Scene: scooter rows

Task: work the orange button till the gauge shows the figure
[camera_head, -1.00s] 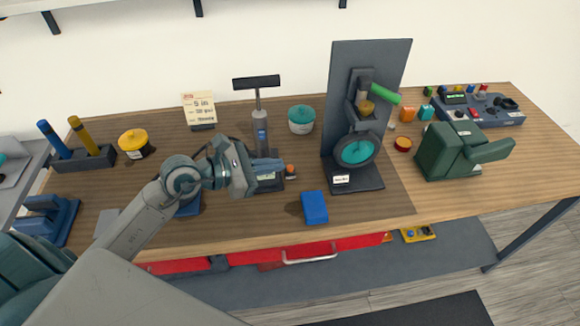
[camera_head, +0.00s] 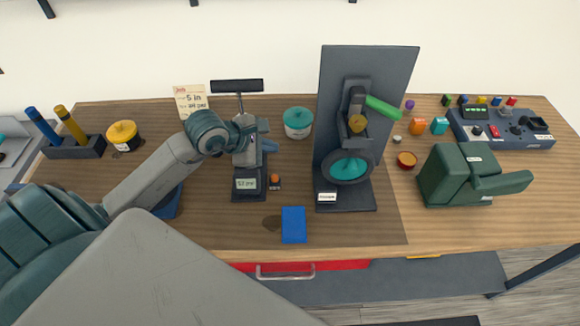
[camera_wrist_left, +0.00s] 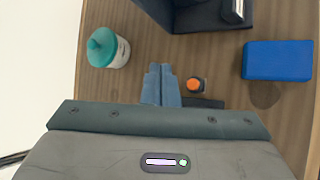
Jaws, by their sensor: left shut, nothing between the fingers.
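The orange button (camera_head: 275,178) sits on a small dark base at the right side of the floor pump's foot. It also shows in the left wrist view (camera_wrist_left: 195,85). The gauge (camera_head: 246,184) is a small lit display on the pump's foot; its figure is too small to read surely. A card (camera_head: 190,99) at the back reads "5 in" with blurred lines. My left gripper (camera_head: 270,146) is shut and empty, in front of the pump, behind and above the button. In the left wrist view its closed fingertips (camera_wrist_left: 161,72) are just left of the button, apart from it. My right gripper is not in view.
A blue block (camera_head: 294,225) lies in front of the button. A teal-lidded jar (camera_head: 298,122) stands behind. A dark stand with a wheel (camera_head: 347,167) rises to the right, with a green vice-like machine (camera_head: 455,177) beyond.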

